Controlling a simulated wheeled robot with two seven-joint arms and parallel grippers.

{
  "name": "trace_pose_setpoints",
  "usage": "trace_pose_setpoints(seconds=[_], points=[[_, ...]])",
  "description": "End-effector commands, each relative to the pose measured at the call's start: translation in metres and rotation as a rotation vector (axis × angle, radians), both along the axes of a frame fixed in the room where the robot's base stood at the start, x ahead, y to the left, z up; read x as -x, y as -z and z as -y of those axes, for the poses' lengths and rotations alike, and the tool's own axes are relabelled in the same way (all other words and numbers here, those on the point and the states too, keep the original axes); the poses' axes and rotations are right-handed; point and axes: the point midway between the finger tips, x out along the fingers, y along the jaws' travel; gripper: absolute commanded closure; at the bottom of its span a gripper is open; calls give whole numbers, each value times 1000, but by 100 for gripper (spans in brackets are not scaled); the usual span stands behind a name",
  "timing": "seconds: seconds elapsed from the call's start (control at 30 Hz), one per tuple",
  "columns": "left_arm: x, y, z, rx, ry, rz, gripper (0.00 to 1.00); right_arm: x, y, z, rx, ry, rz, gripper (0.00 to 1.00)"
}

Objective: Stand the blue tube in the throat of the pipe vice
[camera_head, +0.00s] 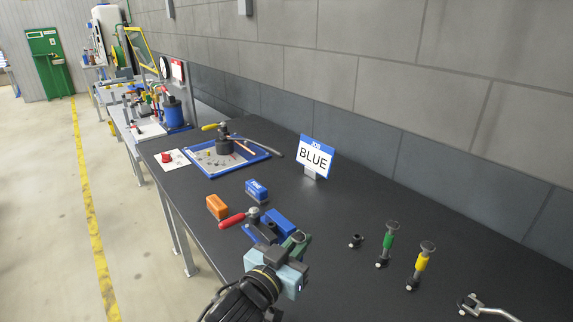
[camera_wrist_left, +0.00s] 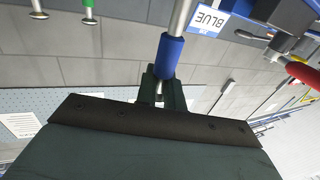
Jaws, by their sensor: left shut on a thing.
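My left gripper (camera_head: 296,244) is just right of and nearer than the pipe vice (camera_head: 279,221). The vice is blue and dark, with a red handle to its left, and sits on the dark bench. In the left wrist view the gripper (camera_wrist_left: 164,88) is shut on the blue tube (camera_wrist_left: 170,50), a metal rod with a blue sleeve. The vice (camera_wrist_left: 287,40) shows at the upper right there, apart from the tube. In the head view the tube is mostly hidden by my gripper, and the vice's throat is not clear. My right gripper is out of view.
A "BLUE" sign (camera_head: 316,157) stands behind the vice. Orange (camera_head: 217,207) and blue (camera_head: 256,190) boxes lie to its left. Green-banded (camera_head: 387,242) and yellow-banded (camera_head: 421,262) tubes stand at the right, near a small empty holder (camera_head: 356,241). A blue tray (camera_head: 205,168) lies farther back.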

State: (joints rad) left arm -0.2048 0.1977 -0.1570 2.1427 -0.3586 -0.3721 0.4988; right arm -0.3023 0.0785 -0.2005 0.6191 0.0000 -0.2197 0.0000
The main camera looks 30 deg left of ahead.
Motion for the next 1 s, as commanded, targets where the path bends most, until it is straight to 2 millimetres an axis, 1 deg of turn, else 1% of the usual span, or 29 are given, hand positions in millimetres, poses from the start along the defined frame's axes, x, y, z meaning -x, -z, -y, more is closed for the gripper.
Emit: trace_pose_setpoints(seconds=[0.03,0.17,0.2,0.3,0.43,0.5,0.6,1.0], points=[[-15,-11,-12,-17,18,6,100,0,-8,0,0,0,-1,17],[-51,-30,-47,-20,41,0,100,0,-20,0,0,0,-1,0],[-62,-38,-60,-20,41,-1,100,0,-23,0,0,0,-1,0],[-82,-56,-89,-17,33,-5,100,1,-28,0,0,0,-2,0],[-97,-73,-114,-9,19,-6,100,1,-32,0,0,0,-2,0],[-100,-77,-122,-8,13,-6,100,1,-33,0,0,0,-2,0],[-102,-79,-126,-4,10,-7,100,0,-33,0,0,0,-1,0],[-102,-80,-126,-4,10,-7,100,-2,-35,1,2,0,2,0]])
